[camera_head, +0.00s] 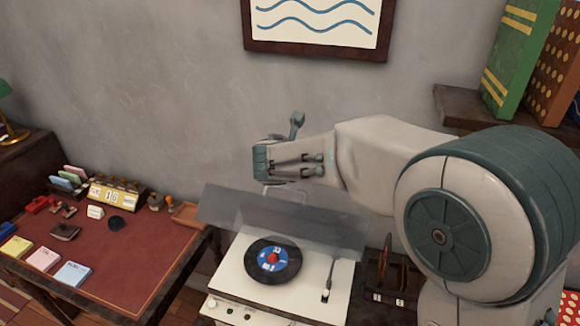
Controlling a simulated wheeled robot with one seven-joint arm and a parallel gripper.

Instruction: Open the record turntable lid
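The white record turntable (238,285) stands at the bottom centre. A dark record (261,268) with a blue and red label lies on it, with a tonearm (329,275) on the right. Its see-through grey lid (235,210) is raised and tilted above the deck; the front of the deck is uncovered. My gripper (263,164) is just above the lid's upper edge, near its middle. A small pale outline shows between gripper and lid; I cannot tell whether they touch. The gripper is seen from the side, and its finger opening is unclear.
A red-topped desk (130,265) with notepads, a calendar block (113,195) and small items is at left. A record rack (385,280) stands close right of the turntable. A shelf (460,108) with large books is at upper right. A framed picture (315,25) hangs behind.

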